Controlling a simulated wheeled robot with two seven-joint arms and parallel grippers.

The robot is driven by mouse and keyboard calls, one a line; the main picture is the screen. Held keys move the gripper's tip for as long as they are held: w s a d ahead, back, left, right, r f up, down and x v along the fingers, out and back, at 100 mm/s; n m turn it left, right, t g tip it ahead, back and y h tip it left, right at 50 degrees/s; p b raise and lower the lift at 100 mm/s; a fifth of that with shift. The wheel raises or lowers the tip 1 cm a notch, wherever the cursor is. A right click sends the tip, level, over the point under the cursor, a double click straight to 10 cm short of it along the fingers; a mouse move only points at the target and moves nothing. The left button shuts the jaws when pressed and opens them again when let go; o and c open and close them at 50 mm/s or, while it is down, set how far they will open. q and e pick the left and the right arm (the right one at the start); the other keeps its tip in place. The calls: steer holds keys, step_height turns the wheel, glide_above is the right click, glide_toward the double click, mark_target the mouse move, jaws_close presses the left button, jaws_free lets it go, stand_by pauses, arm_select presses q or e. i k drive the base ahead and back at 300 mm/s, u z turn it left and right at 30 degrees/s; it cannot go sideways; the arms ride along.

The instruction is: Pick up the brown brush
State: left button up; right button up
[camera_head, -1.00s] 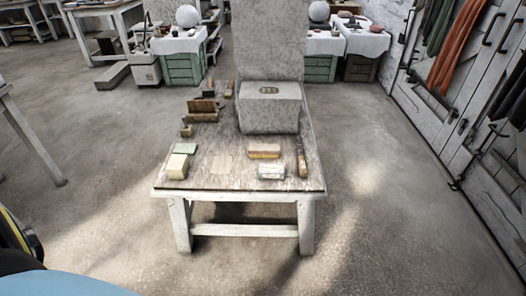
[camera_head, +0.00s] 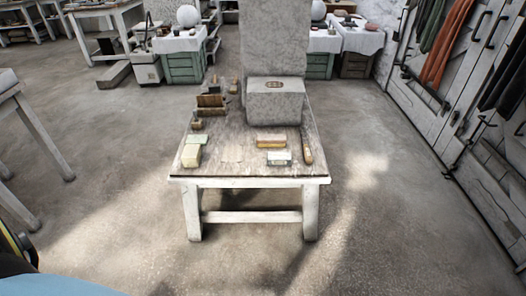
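A worktable (camera_head: 190,178) with a worn wooden top and pale legs stands ahead of me. A long, narrow brown item (camera_head: 308,150), which looks like the brown brush, lies near the table's right edge, pointing away from me. A block with a reddish-brown top and yellowish lower part (camera_head: 271,141) lies left of it. A pale grey-white block (camera_head: 279,158) lies nearer the front edge. Both are apart from the long brown item. Neither of my grippers shows in the head view.
A large grey stone block (camera_head: 274,105) stands on the table's back half, before a tall grey slab (camera_head: 273,40). Pale yellow blocks (camera_head: 191,156) and brown wooden items (camera_head: 210,104) lie on the left. Open floor surrounds the table. Grey doors (camera_head: 480,110) stand at right.

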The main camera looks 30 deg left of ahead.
mark_target(264, 140)
steer(key=z, duration=0.6)
steer(key=i, duration=1.5)
steer(key=u, duration=0.7)
